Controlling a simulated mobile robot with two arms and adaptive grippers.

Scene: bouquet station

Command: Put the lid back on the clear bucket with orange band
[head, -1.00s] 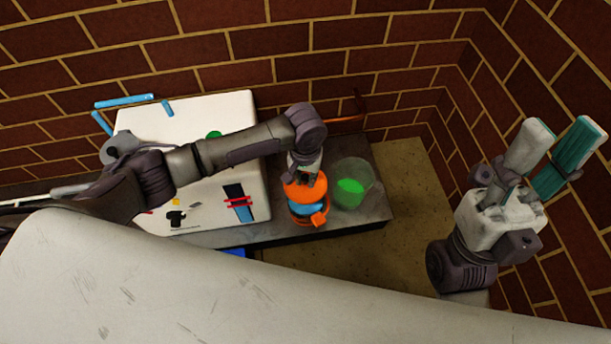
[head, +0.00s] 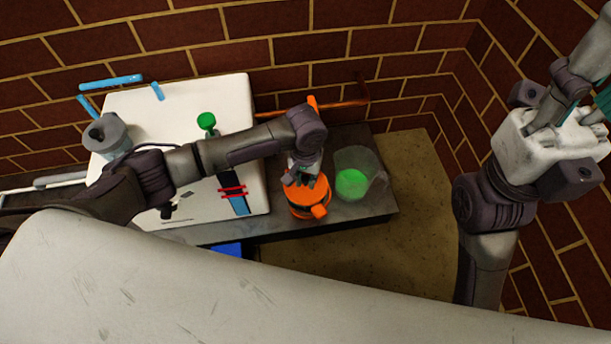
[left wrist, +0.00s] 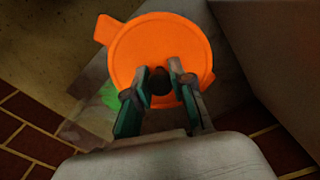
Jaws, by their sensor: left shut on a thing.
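The orange lid (head: 304,194) is level over the clear bucket with orange band, beside the other bucket. It hides most of this bucket, and I cannot tell whether it touches the rim all round. An orange tab (head: 319,211) sticks out at the front right. My left gripper (head: 303,176) is above the lid, shut on its dark knob. The left wrist view shows the lid (left wrist: 150,45) from above, with the gripper's fingertips (left wrist: 160,74) around the knob. My right gripper (head: 592,100) is raised at the right edge, partly out of frame, away from the buckets.
A clear bucket with green contents (head: 360,166) stands close to the right of the lid. A white board or box (head: 135,105) with a green knob (head: 206,121) and a grey cup (head: 108,134) is at the left. The grey table (head: 375,208) ends near the bucket.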

